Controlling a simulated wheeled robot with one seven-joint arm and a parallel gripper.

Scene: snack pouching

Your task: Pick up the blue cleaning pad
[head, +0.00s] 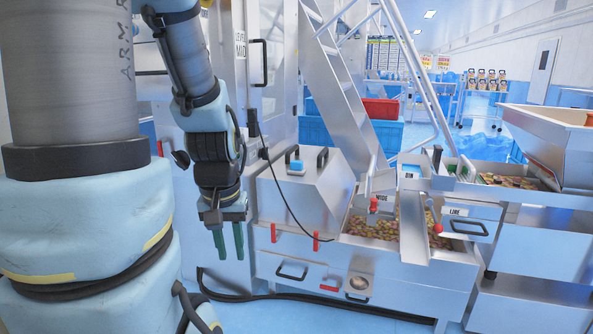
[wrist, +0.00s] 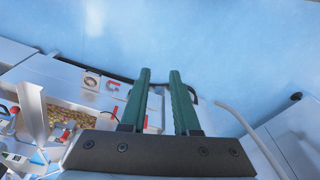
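The blue cleaning pad (head: 296,166) appears in the head view as a small light-blue block with a dark upright grip. It rests on top of the grey metal housing (head: 320,205), between two black handles. My gripper (head: 229,256) hangs to the left of the housing, with its green fingers pointing down. It is lower than the pad and apart from it. In the wrist view, my gripper (wrist: 160,71) has a gap between its two fingers and nothing in it. I cannot make out the pad in the wrist view.
A black cable (head: 285,200) hangs across the housing's front. Blue floor (wrist: 230,40) is open beyond the fingers.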

